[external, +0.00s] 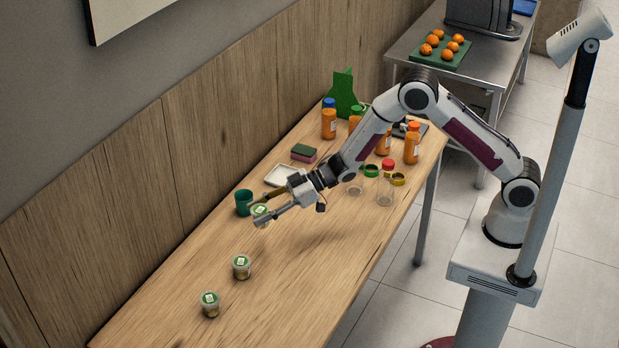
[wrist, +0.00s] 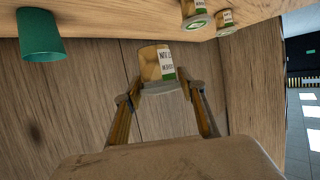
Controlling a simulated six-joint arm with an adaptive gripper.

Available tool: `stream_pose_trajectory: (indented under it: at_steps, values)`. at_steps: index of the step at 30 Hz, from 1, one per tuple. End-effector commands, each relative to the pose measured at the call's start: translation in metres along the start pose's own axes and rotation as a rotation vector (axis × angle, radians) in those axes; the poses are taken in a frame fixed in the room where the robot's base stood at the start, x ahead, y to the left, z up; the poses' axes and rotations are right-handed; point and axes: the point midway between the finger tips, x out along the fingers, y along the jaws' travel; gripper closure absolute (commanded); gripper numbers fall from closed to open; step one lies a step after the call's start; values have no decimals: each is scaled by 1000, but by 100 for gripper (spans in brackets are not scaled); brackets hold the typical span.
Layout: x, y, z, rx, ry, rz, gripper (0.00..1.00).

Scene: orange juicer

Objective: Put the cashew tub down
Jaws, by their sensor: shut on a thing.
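The cashew tub (external: 261,211), small with a green and white lid, is between the fingers of my gripper (external: 262,208). In the wrist view the tub (wrist: 152,63) shows its tan contents and a printed white label, with the gripper's two fingers (wrist: 165,88) closed on it from both sides. The tub appears to be held above the wooden table, though its exact height is hard to tell. Two similar tubs stand on the table toward the lower left, one nearer (external: 241,268) and one farther along (external: 209,305).
A teal cup (external: 243,203) stands close to the held tub. A white tray (external: 283,175), a sponge (external: 303,153), clear jars (external: 385,192) and orange bottles (external: 412,147) are farther up the table (external: 300,285). The table's lower right part is clear.

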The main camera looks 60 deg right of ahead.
Motion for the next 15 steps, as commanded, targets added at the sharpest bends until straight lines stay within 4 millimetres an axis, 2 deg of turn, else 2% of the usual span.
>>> stream_pose_trajectory:
  at_steps: [8,15]
  values:
    - [1,0,3,0,0,-1,82]
    - [10,-1,25,1,-2,-2,82]
